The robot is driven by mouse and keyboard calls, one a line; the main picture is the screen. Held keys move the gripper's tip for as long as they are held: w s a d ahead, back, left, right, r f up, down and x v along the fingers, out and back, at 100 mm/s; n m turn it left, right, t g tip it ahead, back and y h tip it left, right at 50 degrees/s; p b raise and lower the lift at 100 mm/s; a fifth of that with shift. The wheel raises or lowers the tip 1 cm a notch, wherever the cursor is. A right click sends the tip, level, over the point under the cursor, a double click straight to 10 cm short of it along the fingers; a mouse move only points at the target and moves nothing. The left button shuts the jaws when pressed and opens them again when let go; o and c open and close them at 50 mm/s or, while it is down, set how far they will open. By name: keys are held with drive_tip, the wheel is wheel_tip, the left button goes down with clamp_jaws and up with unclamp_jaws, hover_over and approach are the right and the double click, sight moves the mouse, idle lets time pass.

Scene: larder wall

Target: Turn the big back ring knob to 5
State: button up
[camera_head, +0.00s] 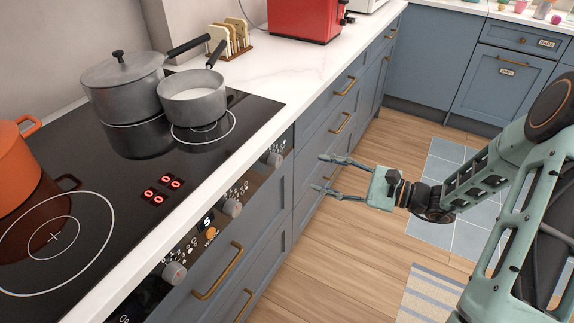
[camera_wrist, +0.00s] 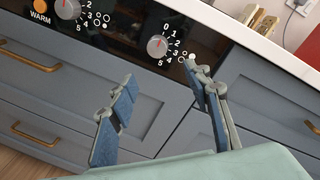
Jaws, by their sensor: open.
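The stove's front panel carries a row of grey knobs. In the head view they are a far knob (camera_head: 275,158), a middle knob (camera_head: 232,207) and a near knob (camera_head: 174,272). The wrist view shows one knob (camera_wrist: 157,45) with numbers 0 to 5 around its right side; its red mark seems to point up near 0. Another knob (camera_wrist: 68,9) is cut by the top edge. The ring icons are too small to tell which is the big back ring's. My gripper (camera_head: 318,172) is open and empty, right of the panel and apart from it. Its spread fingers (camera_wrist: 158,78) show below the numbered knob.
Two grey pots (camera_head: 124,87) stand at the hob's back, and an orange pot (camera_head: 18,172) at left. Red digits (camera_head: 163,189) glow on the hob. Drawers with brass handles (camera_head: 218,270) lie below the panel. The wooden floor (camera_head: 345,235) before them is clear.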

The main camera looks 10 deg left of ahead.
sight(280, 162)
drive_tip(key=shift+y, duration=0.5)
drive_tip(key=x, duration=0.3)
drive_tip(key=b+x, duration=0.1)
drive_tip(key=x, duration=0.7)
drive_tip(key=shift+s+a+f, duration=0.1)
drive_tip(key=shift+s, duration=0.2)
drive_tip(key=c, duration=1.2)
drive_tip(key=shift+o, duration=0.2)
drive_tip(key=shift+t, duration=0.3)
